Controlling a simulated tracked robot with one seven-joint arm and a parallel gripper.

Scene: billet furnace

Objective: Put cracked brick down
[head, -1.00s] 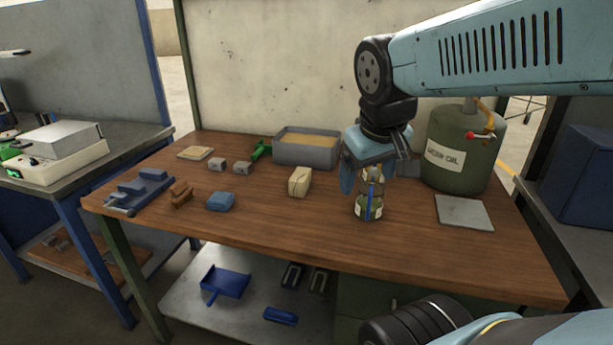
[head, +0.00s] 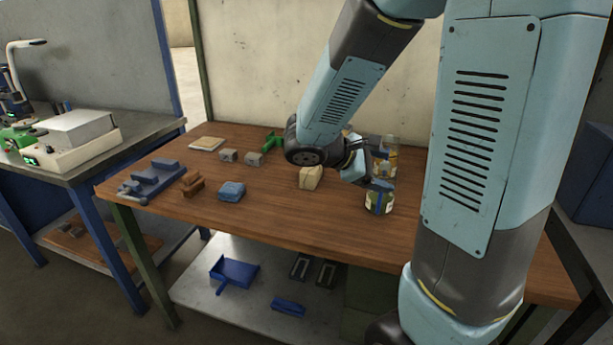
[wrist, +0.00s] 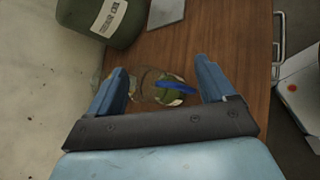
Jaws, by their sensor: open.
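A pale beige block (head: 311,178) rests on the wooden table, partly behind my wrist joint. A small stack of brown pieces (head: 192,183) lies farther left. I cannot tell from these views which, if either, is the cracked brick; no crack shows clearly. My gripper (wrist: 162,75) is open and holds nothing. In the head view it is partly hidden by my own arm, just right of the pale block. In the wrist view, a jar with a blue item (wrist: 178,86) shows between and below the fingers; no brick shows there.
A labelled jar (head: 379,203) stands near my gripper, with another jar (head: 388,150) behind it. A blue block (head: 232,191) and a blue-grey fixture (head: 152,181) are at left. The wrist view shows a green drum (wrist: 122,22) and grey plate (wrist: 166,12).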

